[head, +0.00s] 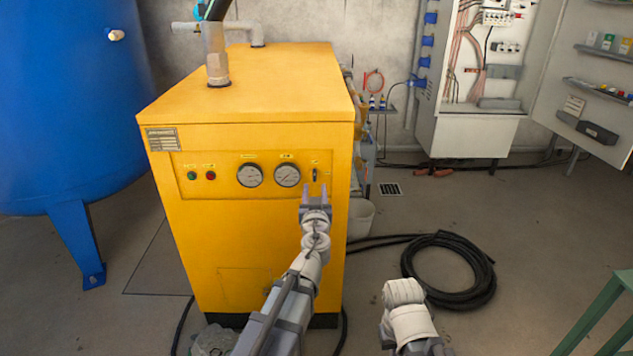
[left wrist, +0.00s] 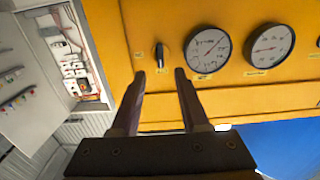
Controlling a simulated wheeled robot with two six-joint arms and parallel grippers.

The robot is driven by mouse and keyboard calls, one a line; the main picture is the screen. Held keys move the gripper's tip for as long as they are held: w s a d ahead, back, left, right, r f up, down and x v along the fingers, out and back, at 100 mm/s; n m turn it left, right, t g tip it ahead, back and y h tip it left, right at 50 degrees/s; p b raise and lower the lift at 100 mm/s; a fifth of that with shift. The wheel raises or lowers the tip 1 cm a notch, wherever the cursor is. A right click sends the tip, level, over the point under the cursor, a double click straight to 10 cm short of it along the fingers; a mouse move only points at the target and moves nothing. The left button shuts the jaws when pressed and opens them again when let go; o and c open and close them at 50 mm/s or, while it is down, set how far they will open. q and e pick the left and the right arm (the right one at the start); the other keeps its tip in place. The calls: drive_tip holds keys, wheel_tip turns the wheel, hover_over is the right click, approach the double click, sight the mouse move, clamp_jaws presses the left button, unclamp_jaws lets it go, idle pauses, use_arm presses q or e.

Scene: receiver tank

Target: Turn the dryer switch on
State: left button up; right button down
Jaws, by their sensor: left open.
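The yellow dryer (head: 245,240) stands in the middle of the head view. Its small black dryer switch (head: 315,175) is at the right end of the front panel, right of two round gauges. My left gripper (head: 315,190) is open and empty just below and in front of the switch. In the left wrist view, the switch (left wrist: 162,53) shows beyond the gap between the two fingertips (left wrist: 160,72), upside down relative to the head view. The fingers look apart from the switch. Part of my right arm shows at the bottom, but its gripper is out of view.
Two gauges (head: 249,175) (head: 287,175) and green and red lamps (head: 201,176) share the panel. A blue tank (head: 65,110) stands left. A coiled black hose (head: 450,270) lies on the floor at right. An open electrical cabinet (head: 470,137) stands behind at right.

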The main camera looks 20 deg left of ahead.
sight(314, 176)
use_arm(q)
drive_tip(key=x, duration=0.7)
drive_tip(key=shift+w+a, duration=0.1)
drive_tip(key=shift+w, duration=0.15)
clamp_jaws()
idle(0.3)
